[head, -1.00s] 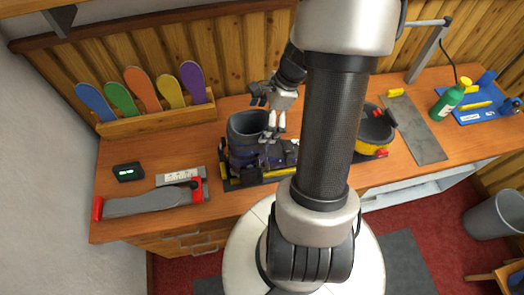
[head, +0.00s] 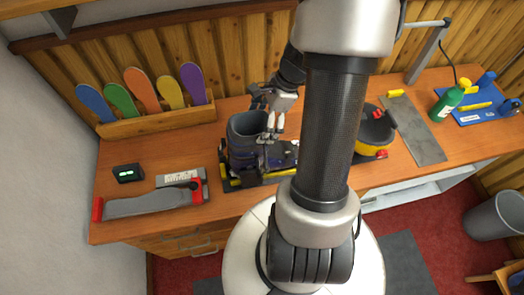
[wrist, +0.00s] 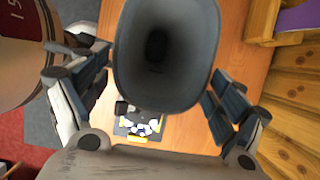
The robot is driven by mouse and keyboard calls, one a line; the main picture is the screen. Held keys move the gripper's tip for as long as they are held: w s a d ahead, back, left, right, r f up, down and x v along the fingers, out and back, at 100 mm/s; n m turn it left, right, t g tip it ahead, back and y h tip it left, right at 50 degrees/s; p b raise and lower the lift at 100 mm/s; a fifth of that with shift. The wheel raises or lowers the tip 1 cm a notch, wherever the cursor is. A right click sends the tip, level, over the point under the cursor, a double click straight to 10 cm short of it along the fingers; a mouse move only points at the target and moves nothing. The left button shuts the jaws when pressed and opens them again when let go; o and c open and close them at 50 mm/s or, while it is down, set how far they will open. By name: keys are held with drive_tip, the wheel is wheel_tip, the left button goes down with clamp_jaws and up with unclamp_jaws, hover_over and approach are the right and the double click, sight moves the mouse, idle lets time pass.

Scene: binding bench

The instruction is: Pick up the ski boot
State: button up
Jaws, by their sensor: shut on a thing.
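The ski boot (head: 243,150) has a dark grey-blue cuff and stands upright on the bench, at a black base with yellow edges (head: 232,184). My gripper (head: 274,124) is at the right side of the cuff in the head view. In the wrist view, the boot's open grey cuff (wrist: 165,90) lies between the two fingers of my gripper, which are shut on it. The boot's lower part is largely hidden in the wrist view. I cannot tell whether the sole is clear of the base.
A rack of coloured footbeds (head: 160,122) stands at the back left. A small black clock (head: 128,172) and a grey measuring device (head: 150,203) are at the front left.

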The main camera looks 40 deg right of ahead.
drive_tip(key=c, duration=0.5)
drive_tip(key=shift+c, duration=0.7)
drive_tip(key=shift+r, duration=0.1)
